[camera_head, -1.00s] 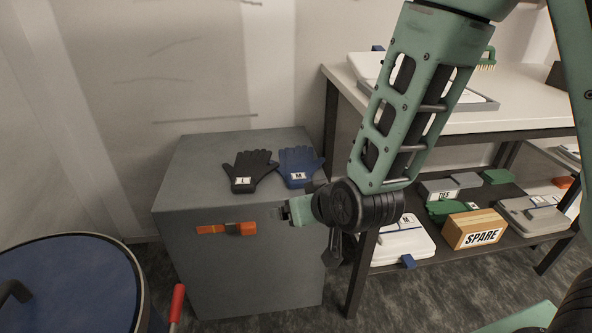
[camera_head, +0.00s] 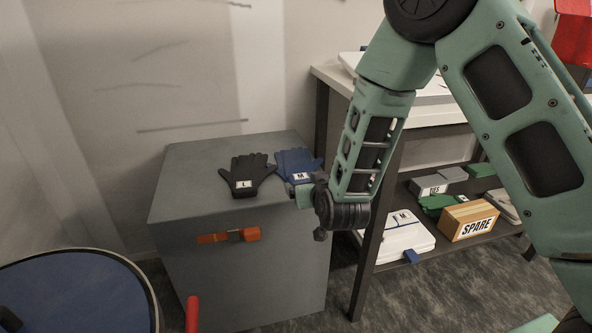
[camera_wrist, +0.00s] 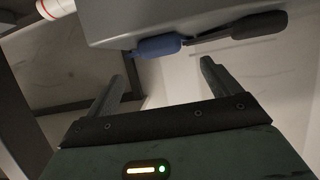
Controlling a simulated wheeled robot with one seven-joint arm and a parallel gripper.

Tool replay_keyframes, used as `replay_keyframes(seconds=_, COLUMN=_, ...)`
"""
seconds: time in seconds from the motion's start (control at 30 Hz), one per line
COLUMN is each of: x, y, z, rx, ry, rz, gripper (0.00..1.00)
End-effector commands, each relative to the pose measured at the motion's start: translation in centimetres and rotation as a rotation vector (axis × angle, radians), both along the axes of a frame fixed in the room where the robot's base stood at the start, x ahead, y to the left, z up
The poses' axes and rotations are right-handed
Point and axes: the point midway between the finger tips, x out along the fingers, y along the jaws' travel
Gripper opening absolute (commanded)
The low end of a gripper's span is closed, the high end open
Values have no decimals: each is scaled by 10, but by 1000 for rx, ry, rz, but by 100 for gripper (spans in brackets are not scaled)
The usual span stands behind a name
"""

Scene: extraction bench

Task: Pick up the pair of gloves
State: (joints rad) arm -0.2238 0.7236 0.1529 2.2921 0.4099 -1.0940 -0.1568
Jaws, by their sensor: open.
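A black pair of gloves (camera_head: 247,174) with a white "L" tag lies flat on top of the grey cabinet (camera_head: 190,165). A blue pair of gloves (camera_head: 294,162) with an "M" tag lies to its right, close beside it. My wrist is at the cabinet's right front corner, just in front of the blue gloves, and my fingers are mostly hidden in the head view. In the wrist view my gripper (camera_wrist: 164,68) is open and empty. The blue gloves (camera_wrist: 157,47) show beyond the gap between its fingers, with the black gloves (camera_wrist: 258,27) further right.
An orange latch (camera_head: 228,236) is on the cabinet front. A blue-topped round drum (camera_head: 80,290) stands at lower left. The bench at right has a lower shelf with a "SPARE" box (camera_head: 468,221), green gloves (camera_head: 436,204) and a white case (camera_head: 398,236). A bench leg stands near my wrist.

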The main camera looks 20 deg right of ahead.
Motion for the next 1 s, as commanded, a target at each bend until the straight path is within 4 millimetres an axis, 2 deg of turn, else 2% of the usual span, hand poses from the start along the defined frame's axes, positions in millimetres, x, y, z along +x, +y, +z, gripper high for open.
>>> replay_keyframes(seconds=0.1, x=15, y=-1, z=-7, rx=-1, ry=-1, rz=-2, gripper=89)
replay_keyframes(seconds=0.33, x=29, y=0, z=-15, rx=1, ry=0, rz=-1, gripper=89)
replay_keyframes(seconds=0.6, x=62, y=1, z=-31, rx=1, ry=-1, rz=-1, gripper=89)
replay_keyframes(seconds=0.9, x=68, y=1, z=-32, rx=0, ry=1, rz=0, gripper=89)
replay_keyframes(seconds=0.93, x=68, y=1, z=-32, rx=0, ry=1, rz=0, gripper=86)
replay_keyframes(seconds=1.0, x=68, y=1, z=-32, rx=0, ry=1, rz=0, gripper=67)
